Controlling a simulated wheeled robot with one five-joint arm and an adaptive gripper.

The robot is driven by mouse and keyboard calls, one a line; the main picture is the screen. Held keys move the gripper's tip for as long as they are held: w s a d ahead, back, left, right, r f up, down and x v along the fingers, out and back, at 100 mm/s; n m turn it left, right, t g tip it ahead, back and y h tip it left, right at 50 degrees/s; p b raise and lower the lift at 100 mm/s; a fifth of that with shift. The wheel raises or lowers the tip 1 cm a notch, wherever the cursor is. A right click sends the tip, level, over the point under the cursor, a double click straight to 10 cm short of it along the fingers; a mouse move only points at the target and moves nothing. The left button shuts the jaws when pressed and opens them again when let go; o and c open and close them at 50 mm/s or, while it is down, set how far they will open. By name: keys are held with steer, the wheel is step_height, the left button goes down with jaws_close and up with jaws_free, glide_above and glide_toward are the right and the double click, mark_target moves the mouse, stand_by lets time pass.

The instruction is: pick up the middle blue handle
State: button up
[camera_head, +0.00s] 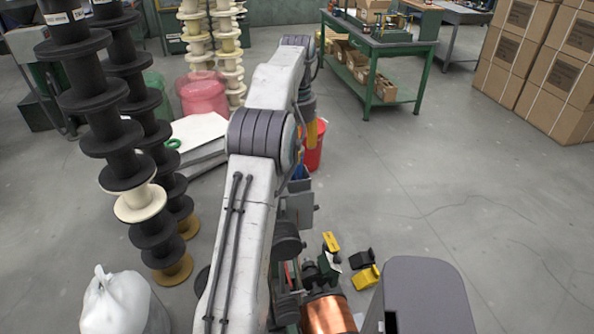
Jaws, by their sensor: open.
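My arm rises through the middle of the view, bends at the elbow and turns down at its far end. My gripper's fingers do not show; the arm seems to hide them. A small blue piece (298,173) shows beside the arm, partly covered by it. I cannot tell whether it is a handle, and no row of blue handles can be made out. A copper spool (330,315) lies at the bottom, to the right of the arm.
Tall stacks of black spools (100,95) stand at left, near a white bag (115,305). A red bucket (315,148) stands behind the arm. Small yellow pieces (366,278) lie on the floor. A green workbench (385,45) and cartons (555,70) stand behind. The right floor is clear.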

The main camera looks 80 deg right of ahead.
mark_target(297, 169)
steer(key=shift+f+b, duration=0.3)
steer(key=shift+f, duration=2.25)
steer(key=shift+a, duration=0.1)
jaws_close()
